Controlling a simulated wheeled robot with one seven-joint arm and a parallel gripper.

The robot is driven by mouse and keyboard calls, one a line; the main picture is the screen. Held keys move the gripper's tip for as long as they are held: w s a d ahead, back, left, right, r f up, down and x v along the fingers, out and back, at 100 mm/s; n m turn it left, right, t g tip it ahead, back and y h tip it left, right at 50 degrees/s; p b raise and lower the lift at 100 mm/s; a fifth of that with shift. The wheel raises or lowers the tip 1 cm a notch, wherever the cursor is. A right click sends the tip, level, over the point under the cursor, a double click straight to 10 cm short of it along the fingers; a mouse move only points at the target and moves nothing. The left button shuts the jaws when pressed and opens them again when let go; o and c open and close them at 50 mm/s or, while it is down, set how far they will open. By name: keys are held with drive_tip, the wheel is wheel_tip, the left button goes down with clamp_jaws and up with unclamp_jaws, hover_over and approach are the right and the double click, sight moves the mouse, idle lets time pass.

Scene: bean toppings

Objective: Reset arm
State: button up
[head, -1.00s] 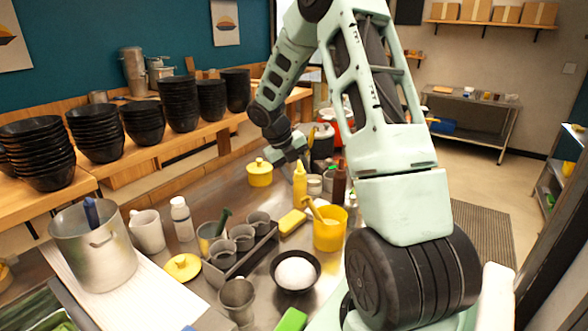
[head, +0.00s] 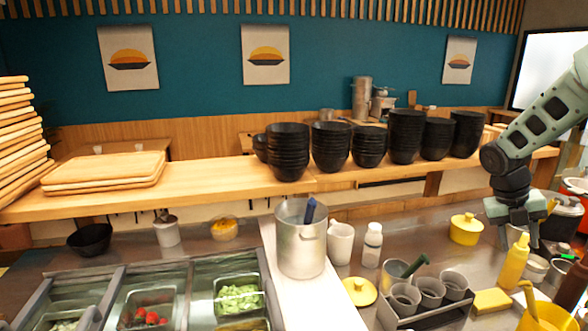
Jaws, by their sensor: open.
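My gripper (head: 513,218) is at the right of the head view, pointing down above the steel counter (head: 420,225). It is open and I see nothing between its fingers.
A large metal pot (head: 301,250) stands on a white board, beside a white mug (head: 340,244) and a white bottle (head: 372,245). A grey rack of cups (head: 440,318) sits in front. Stacks of black bowls (head: 331,146) line the wooden shelf. Food bins (head: 239,299) are at lower left.

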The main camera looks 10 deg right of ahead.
drive_tip(key=s+a+m+t+y+b, duration=0.3)
drive_tip(key=a+m, duration=0.7)
drive_tip(key=a, duration=2.1)
drive_tip(key=s+a+f+m+b, duration=0.1)
drive_tip(key=s+a+m, duration=0.4)
drive_tip(key=s+a, duration=0.2)
drive_tip(key=s+a+f+m+y+b, duration=0.1)
drive_tip(key=s+a+f+m+b, duration=0.1)
drive_tip(key=s+a+m, duration=0.4)
drive_tip(key=s+a, duration=0.1)
drive_tip(key=s, duration=0.4)
drive_tip(key=shift+s+a+f+g+y+b, duration=0.3)
